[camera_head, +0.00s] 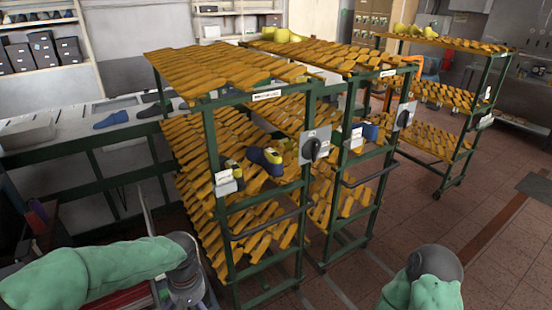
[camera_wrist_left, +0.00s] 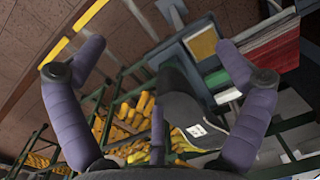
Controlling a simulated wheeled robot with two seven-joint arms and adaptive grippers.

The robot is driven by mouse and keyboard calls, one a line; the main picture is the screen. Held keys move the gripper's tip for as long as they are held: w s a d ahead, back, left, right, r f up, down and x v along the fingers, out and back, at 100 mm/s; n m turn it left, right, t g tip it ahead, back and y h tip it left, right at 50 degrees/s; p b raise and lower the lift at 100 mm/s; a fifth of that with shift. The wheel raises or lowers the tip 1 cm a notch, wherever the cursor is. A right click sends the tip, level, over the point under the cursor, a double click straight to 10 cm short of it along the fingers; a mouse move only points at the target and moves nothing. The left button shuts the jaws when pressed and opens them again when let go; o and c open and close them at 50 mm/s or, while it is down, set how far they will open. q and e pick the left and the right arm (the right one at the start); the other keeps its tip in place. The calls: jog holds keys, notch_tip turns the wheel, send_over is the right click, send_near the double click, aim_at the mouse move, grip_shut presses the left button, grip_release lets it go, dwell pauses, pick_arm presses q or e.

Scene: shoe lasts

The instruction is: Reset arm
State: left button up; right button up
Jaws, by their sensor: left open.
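My left arm (camera_head: 95,272) reaches in from the left in the head view; its gripper does not show clearly there. In the left wrist view my left gripper (camera_wrist_left: 160,57) has its two purple-grey fingers spread wide. A dark rounded shape with a white label (camera_wrist_left: 195,131) shows between the fingers; I cannot tell what it is or how far off. My right arm (camera_head: 425,283) shows at the bottom right of the head view, and its gripper is out of frame. A blue and yellow shoe last (camera_head: 265,159) lies on the front rack (camera_head: 222,150).
Green-framed racks with orange slatted shelves fill the middle, with another rack (camera_head: 470,140) at the right. A workbench with a blue last (camera_head: 111,120) stands at the left. Red and green flat items (camera_wrist_left: 270,50) show in the wrist view. Tiled floor (camera_head: 500,235) is open at the right.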

pick_arm(q)
jog(key=s+d+f+m+h, duration=0.1)
jog(key=s+d+f, duration=0.3)
jog(key=f, duration=0.5)
jog(key=s+d+f+h, duration=0.2)
jog(key=s+d+f, duration=0.1)
jog(key=f, duration=0.7)
jog(key=s+d+f+m+h, duration=0.1)
jog(key=s+d+f, duration=0.3)
jog(key=f, duration=0.6)
jog(key=shift+s+d+m+t, duration=0.3)
jog(key=shift+s+t, duration=0.1)
jog(key=shift+s, duration=0.35)
